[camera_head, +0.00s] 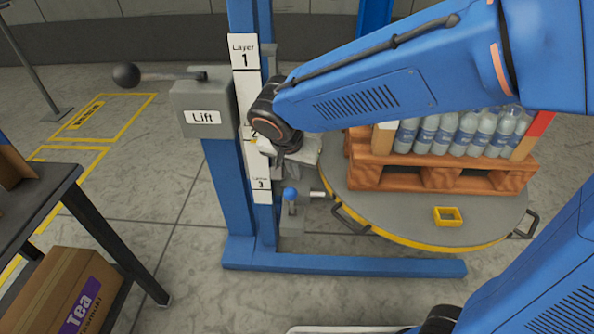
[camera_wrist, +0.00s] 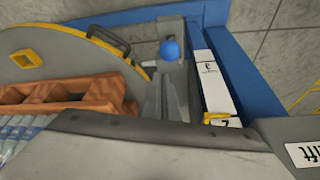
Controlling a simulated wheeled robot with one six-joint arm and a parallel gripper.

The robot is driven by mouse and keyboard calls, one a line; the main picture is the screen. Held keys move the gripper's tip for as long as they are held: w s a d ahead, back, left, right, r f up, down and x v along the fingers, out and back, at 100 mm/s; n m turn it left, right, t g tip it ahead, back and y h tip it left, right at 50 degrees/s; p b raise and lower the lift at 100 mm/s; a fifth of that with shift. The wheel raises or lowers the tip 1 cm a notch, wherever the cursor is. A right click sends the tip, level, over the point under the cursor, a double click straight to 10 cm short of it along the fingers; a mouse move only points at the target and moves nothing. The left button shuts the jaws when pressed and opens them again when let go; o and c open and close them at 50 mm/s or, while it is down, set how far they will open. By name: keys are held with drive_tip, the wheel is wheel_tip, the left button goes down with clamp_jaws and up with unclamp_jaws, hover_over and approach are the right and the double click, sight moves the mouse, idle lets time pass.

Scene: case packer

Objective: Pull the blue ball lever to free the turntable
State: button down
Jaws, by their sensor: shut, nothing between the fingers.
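The blue ball lever (camera_head: 290,194) stands upright on a small grey bracket beside the blue lift column, at the left edge of the turntable (camera_head: 400,222). Its ball also shows in the wrist view (camera_wrist: 170,50), near the top centre. My gripper (camera_head: 300,152) is above the lever and apart from it in the head view, with its fingertips hard to make out. In the wrist view its grey fingers (camera_wrist: 160,88) point toward the ball, shut and empty. The turntable, grey with a yellow rim, also shows in the wrist view (camera_wrist: 75,50).
A wooden pallet (camera_head: 440,175) with water bottles (camera_head: 455,132) stands on the turntable. A yellow bracket (camera_head: 446,216) and dark rim handles (camera_head: 350,218) are there too. The Lift box (camera_head: 203,115) with a black ball lever (camera_head: 127,75) is left. A dark table (camera_head: 75,215) stands left.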

drive_tip(key=shift+s+a+r, duration=0.1)
drive_tip(key=shift+s+r, duration=0.35)
drive_tip(key=shift+s, duration=0.4)
drive_tip(key=shift+s+a+r, duration=0.15)
drive_tip(key=shift+s+r, duration=0.35)
drive_tip(key=shift+s, duration=0.35)
drive_tip(key=shift+s+a+r, duration=0.1)
drive_tip(key=shift+s+r, duration=0.35)
drive_tip(key=shift+s, duration=0.4)
drive_tip(key=shift+d, duration=0.15)
drive_tip(key=s+d+r+n, duration=0.1)
drive_tip(key=d+r, duration=0.2)
drive_tip(key=d, duration=1.5)
drive_tip(key=s+d+n+y, duration=0.1)
drive_tip(key=s+d+n, duration=0.1)
drive_tip(key=s+d, duration=0.8)
drive_tip(key=d, duration=0.3)
drive_tip(key=shift+f+n+t, duration=0.3)
drive_tip(key=shift+f, duration=0.05)
drive_tip(key=shift+d, duration=0.25)
